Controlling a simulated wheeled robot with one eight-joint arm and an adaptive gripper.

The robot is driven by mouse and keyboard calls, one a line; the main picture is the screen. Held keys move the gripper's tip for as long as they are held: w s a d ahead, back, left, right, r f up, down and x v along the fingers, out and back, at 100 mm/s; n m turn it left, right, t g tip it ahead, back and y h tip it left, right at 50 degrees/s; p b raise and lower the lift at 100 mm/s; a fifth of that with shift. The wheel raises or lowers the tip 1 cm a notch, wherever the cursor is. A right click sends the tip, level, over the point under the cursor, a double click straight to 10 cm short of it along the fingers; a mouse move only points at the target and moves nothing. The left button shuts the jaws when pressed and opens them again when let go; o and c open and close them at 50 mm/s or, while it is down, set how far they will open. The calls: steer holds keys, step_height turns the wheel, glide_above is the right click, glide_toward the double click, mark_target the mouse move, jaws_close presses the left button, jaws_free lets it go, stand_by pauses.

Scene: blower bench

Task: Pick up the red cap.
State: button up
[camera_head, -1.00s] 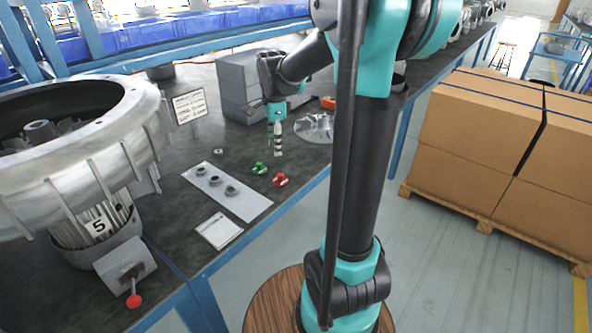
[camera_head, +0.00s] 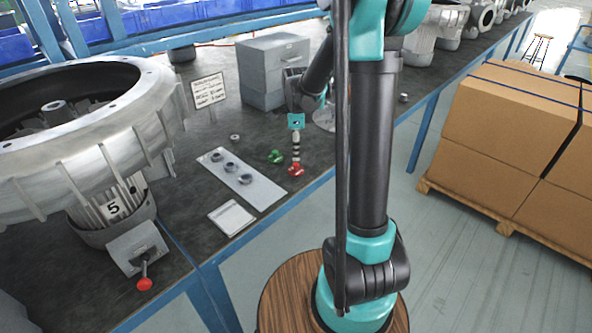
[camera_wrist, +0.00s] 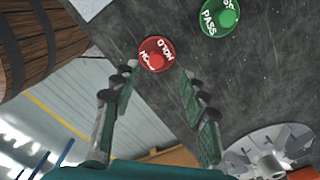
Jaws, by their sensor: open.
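The red cap (camera_head: 295,169) lies on the dark bench top near its front edge; in the wrist view it is a red disc with white lettering (camera_wrist: 156,54). My gripper (camera_head: 296,156) points down just above it in the head view. In the wrist view my gripper (camera_wrist: 160,83) is open and empty, its two fingers spread on either side below the cap's image. The cap is just beyond the fingertips, roughly between their lines. Whether the fingertips touch it cannot be told.
A green cap (camera_head: 275,157) marked PASS lies close beside the red one, also in the wrist view (camera_wrist: 226,18). A light plate (camera_head: 240,178) with several grey rings and a white card (camera_head: 231,217) lie left. A finned impeller (camera_wrist: 270,150) lies nearby. A grey cabinet (camera_head: 272,70) stands behind.

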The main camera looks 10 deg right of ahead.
mark_target(296, 164)
steer(key=shift+s+a+f, duration=0.1)
steer(key=shift+s+f, duration=0.05)
steer(key=shift+f, duration=1.3)
steer(key=shift+s+f, duration=0.1)
steer(key=shift+f, duration=1.3)
jaws_close()
